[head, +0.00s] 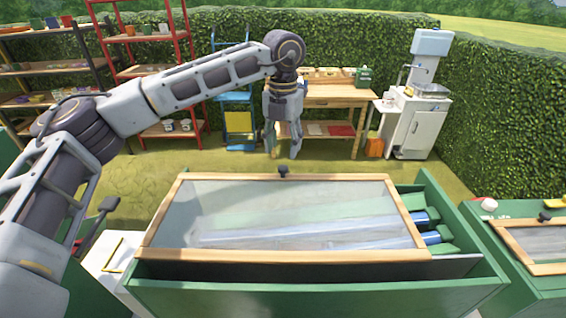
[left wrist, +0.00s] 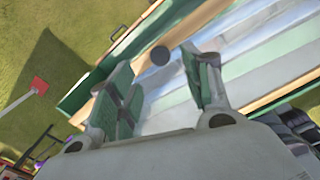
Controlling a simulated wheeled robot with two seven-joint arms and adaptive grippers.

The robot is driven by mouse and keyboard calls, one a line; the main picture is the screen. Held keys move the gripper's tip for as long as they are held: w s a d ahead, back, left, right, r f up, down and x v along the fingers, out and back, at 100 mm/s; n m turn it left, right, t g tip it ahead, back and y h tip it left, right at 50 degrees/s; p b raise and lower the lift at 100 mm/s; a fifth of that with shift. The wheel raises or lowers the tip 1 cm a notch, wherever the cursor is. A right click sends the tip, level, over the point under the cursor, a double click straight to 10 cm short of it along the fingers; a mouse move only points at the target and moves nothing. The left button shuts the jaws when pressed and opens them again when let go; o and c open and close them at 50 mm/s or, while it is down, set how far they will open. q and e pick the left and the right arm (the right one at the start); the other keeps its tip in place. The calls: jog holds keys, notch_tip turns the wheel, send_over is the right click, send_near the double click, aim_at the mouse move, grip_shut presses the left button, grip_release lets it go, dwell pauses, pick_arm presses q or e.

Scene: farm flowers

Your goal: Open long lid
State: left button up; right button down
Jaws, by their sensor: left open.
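The long lid (head: 300,180), a clear pane in a pale wooden frame, lies over most of a green box (head: 320,297). A dark round knob (head: 283,171) stands at the middle of its far edge; it also shows in the left wrist view (left wrist: 160,56). My left gripper (head: 283,153) is open and empty, pointing down, and appears just above and beyond the knob in the head view. In the left wrist view the knob shows between the spread fingers; I cannot tell whether they touch it. My right gripper is not in view.
Blue and green items (head: 428,217) show in the box past the lid's right edge. A second green box with a smaller wood-framed lid (head: 545,236) stands at right. A wooden table (head: 335,95), shelves and a white cabinet (head: 416,125) stand behind. Grass beyond the box is clear.

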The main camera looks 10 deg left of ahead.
aim_at(283, 167)
pick_arm(q)
jog(key=shift+f+p, duration=0.5)
jog(key=shift+f, duration=2.85)
grip_shut()
